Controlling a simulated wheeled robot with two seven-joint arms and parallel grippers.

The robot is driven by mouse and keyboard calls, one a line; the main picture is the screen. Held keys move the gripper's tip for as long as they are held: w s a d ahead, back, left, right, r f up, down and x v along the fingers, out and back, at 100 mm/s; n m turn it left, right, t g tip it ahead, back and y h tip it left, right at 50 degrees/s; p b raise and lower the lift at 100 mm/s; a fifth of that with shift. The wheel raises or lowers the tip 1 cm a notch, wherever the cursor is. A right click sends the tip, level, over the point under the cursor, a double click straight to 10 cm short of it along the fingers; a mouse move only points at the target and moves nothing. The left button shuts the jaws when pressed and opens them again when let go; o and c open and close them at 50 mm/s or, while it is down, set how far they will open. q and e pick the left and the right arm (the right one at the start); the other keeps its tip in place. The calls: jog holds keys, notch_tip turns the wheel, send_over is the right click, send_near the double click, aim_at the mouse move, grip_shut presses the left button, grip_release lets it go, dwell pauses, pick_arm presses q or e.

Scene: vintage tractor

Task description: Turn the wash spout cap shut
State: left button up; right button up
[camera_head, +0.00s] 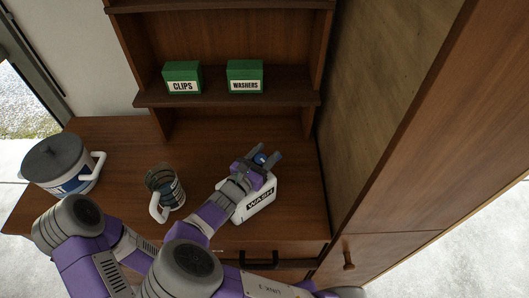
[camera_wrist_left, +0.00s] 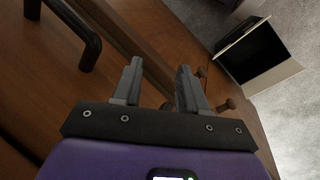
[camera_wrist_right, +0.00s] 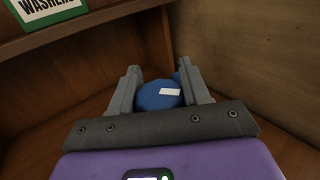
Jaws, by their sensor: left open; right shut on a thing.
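The white jug labelled WASH (camera_head: 260,203) stands upright on the wooden worktop, partly covered by my right arm. Its blue cap (camera_wrist_right: 150,100) bears a white mark and sits between the fingers of my right gripper (camera_wrist_right: 159,68). In the head view the right gripper (camera_head: 262,157) is over the jug's top, shut on the blue cap (camera_head: 260,159). My left gripper (camera_wrist_left: 157,68) is open and empty in its wrist view, above wooden furniture fronts. The cap's threads and the spout under it are hidden.
A lidded pot (camera_head: 62,165) and a mug-like vessel with a white handle (camera_head: 163,190) stand left of the jug. Green boxes marked CLIPS (camera_head: 182,77) and WASHERS (camera_head: 245,76) are on the shelf. A tall wooden panel (camera_head: 375,100) rises close on the right.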

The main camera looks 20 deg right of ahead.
jog(key=o, duration=1)
jog(key=b+v, duration=0.1)
jog(key=v, duration=0.6)
jog(key=shift+s+a, duration=0.25)
